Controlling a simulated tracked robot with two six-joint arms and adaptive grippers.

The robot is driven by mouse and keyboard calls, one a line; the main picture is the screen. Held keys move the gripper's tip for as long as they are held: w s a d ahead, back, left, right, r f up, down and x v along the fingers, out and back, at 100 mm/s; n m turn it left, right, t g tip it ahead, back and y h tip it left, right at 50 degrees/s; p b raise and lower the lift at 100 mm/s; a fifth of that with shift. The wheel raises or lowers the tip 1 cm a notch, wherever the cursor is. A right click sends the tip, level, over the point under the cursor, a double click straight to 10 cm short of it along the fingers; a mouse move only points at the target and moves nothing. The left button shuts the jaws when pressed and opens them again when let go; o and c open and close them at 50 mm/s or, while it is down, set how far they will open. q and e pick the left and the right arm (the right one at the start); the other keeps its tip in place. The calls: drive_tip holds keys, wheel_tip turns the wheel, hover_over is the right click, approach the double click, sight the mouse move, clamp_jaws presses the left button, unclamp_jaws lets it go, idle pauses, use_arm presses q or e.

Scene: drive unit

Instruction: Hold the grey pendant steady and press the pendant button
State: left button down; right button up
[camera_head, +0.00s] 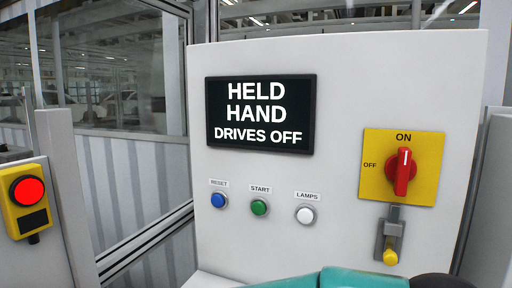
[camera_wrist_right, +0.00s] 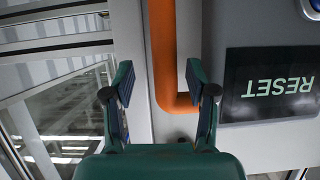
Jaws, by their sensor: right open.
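I cannot identify a grey pendant or its button in either view. A yellow box with a lit red round button (camera_head: 27,189) is mounted on a grey panel at the left of the head view. My right gripper (camera_wrist_right: 160,76) shows in the right wrist view with its two dark green fingers apart, and nothing is gripped. An orange L-shaped bar (camera_wrist_right: 168,60) shows between the fingers; I cannot tell its distance. A black plate reading RESET (camera_wrist_right: 272,86) appears upside down to the right of the fingers. My left gripper is in neither view.
A light grey cabinet (camera_head: 345,75) carries a display (camera_head: 261,113) reading HELD HAND DRIVES OFF. It also has blue (camera_head: 218,200), green (camera_head: 260,207) and white (camera_head: 305,215) buttons, a red rotary switch (camera_head: 403,171) and a yellow-tipped latch (camera_head: 390,256). Windowed fencing (camera_head: 120,120) stands left.

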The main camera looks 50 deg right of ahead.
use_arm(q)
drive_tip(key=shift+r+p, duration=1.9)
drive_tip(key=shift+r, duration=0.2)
use_arm(e)
drive_tip(key=s+f+v, duration=0.1)
drive_tip(key=f+v, duration=0.1)
drive_tip(key=v, duration=1.5)
drive_tip(key=shift+s, duration=0.15)
